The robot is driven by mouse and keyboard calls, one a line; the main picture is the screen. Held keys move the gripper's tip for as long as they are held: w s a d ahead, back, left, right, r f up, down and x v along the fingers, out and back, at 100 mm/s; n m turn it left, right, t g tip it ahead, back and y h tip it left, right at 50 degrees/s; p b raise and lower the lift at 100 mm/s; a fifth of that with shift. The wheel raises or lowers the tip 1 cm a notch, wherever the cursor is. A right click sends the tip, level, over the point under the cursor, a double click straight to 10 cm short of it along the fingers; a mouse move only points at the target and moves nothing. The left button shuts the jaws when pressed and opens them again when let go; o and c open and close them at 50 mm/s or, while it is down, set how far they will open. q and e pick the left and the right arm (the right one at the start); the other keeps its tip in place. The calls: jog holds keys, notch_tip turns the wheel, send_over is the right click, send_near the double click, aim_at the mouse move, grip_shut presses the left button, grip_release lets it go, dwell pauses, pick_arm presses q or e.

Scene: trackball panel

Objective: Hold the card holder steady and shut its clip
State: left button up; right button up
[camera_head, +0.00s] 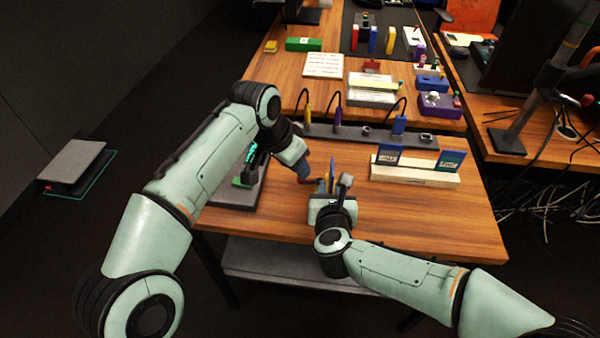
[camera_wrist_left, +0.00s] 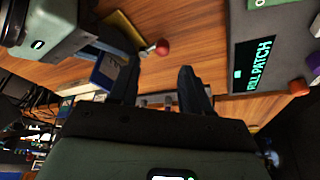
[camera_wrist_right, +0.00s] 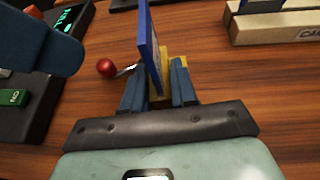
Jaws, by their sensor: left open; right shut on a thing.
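The card holder, a blue panel with a yellow part, stands in my right gripper (camera_wrist_right: 158,88), which is shut on it. The blue panel (camera_wrist_right: 148,45) also shows in the left wrist view (camera_wrist_left: 108,72) and the head view. A thin metal lever with a red ball knob (camera_wrist_right: 107,67) sticks out from the holder's side; I take it for the clip. The knob also shows in the left wrist view (camera_wrist_left: 162,47). My left gripper (camera_wrist_left: 158,86) is open and empty, its fingers apart from the knob. In the head view it is left of the holder, above the table.
A dark panel with a green-lettered display (camera_wrist_left: 254,62) lies beside the left arm. A cream rack (camera_head: 415,174) with two blue cards stands right of the holder. A grey strip with cables (camera_head: 350,130) lies behind. Bare wood is in front of the rack.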

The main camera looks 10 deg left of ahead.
pick_arm(q)
jog(key=x, duration=0.6)
jog(key=shift+r, duration=0.1)
grip_shut()
